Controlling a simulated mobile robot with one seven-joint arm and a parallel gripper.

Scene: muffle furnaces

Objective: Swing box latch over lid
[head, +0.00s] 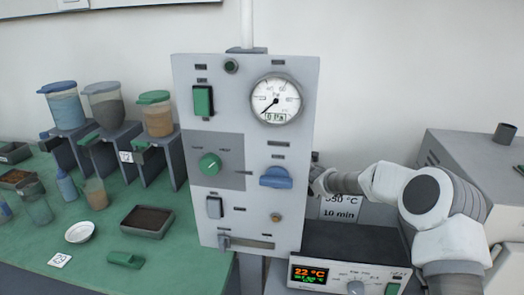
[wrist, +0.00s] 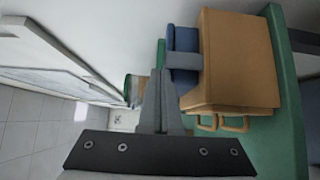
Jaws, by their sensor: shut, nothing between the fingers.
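A tan box (wrist: 238,55) fills the upper right of the wrist view, on a green surface. Its lid edge runs along the lower side, with two tan loops (wrist: 205,122) (wrist: 236,124) sticking out below it. I cannot tell whether a loop is the latch. My gripper (wrist: 160,75) is shut and empty, its fingers pointing up the picture beside the box's left side. The fingertips are close to a grey bar (wrist: 184,60) on a blue object; contact is unclear. In the head view, my arm reaches behind the control panel, which hides the gripper; the box is not seen there.
The upright control panel (head: 228,130) with a gauge (head: 276,99) stands in the middle. A display unit (head: 340,262) is below my arm, and a grey furnace-like housing (head: 465,155) is at right. Lidded hoppers (head: 64,105) and trays (head: 147,222) are on the green bench at left.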

